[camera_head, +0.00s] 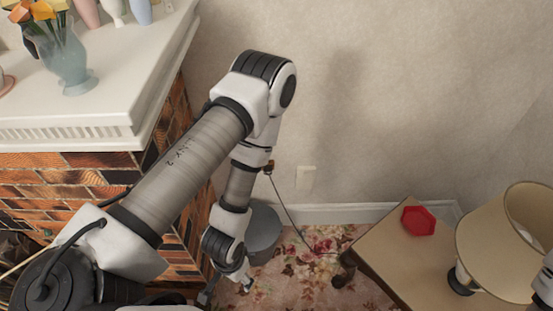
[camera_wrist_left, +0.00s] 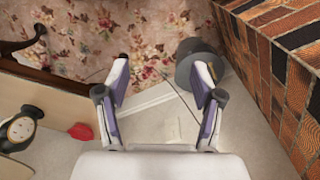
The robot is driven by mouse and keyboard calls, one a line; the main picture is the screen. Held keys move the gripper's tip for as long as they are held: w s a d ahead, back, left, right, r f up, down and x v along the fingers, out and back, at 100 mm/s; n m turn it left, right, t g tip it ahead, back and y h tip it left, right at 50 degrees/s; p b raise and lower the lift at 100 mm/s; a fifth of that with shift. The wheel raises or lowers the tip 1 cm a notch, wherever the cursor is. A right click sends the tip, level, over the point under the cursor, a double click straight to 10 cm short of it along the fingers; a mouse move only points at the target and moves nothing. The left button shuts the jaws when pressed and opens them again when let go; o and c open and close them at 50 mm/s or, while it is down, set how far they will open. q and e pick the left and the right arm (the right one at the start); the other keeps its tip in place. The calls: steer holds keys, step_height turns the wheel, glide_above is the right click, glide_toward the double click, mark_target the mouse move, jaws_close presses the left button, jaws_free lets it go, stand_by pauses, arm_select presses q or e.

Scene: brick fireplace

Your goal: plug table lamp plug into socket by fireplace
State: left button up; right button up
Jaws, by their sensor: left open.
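The table lamp (camera_head: 500,240) with a beige shade stands on a wooden table at the right; its dark base shows in the left wrist view (camera_wrist_left: 22,125). A thin dark cord (camera_head: 285,205) runs up from beside the table to a small reddish-brown plug (camera_head: 268,167) at the wall, beside my left arm. I cannot tell whether the plug sits in a socket there. A pale wall plate (camera_head: 305,178) is right of it. My left gripper (camera_head: 226,290) is open, low near the fireplace; its spread, empty fingers also show in the left wrist view (camera_wrist_left: 158,75). My right gripper is out of view.
A grey bin (camera_head: 263,232) stands between the brick fireplace (camera_head: 60,190) and the table (camera_head: 385,245). A red hexagonal object (camera_head: 418,220) lies on the table. A glass vase (camera_head: 68,65) of flowers stands on the white mantel (camera_head: 120,80). Floral carpet (camera_head: 305,265) shows between.

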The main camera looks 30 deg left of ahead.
arm_select(q)
steer(key=w+a+f+m+t+y+b, duration=0.2)
steer(key=w+a+f+m+t+b, duration=0.25)
steer(key=w+b, duration=0.5)
steer(key=w+a+f+m+t+y+b, duration=0.25)
steer(key=w+m+t+b, duration=0.35)
steer(key=w, duration=0.6)
steer(key=w+a+f+m+t+y+b, duration=0.25)
steer(key=w+a+f+b, duration=0.2)
steer(key=w+b, duration=0.6)
steer(key=w+a+f+t+y+b, duration=0.1)
steer(key=w+f+b, duration=0.3)
steer(key=b, duration=0.8)
steer(key=w+a+f+n+t+y+b, duration=0.1)
steer(key=w+a+f+b, duration=0.2)
steer(key=b, duration=0.9)
step_height(320, 180, down, 4)
steer(key=shift+w+a+r+n+y, duration=0.2)
steer(key=shift+w+a+n+y, duration=0.1)
steer(key=shift+w, duration=0.2)
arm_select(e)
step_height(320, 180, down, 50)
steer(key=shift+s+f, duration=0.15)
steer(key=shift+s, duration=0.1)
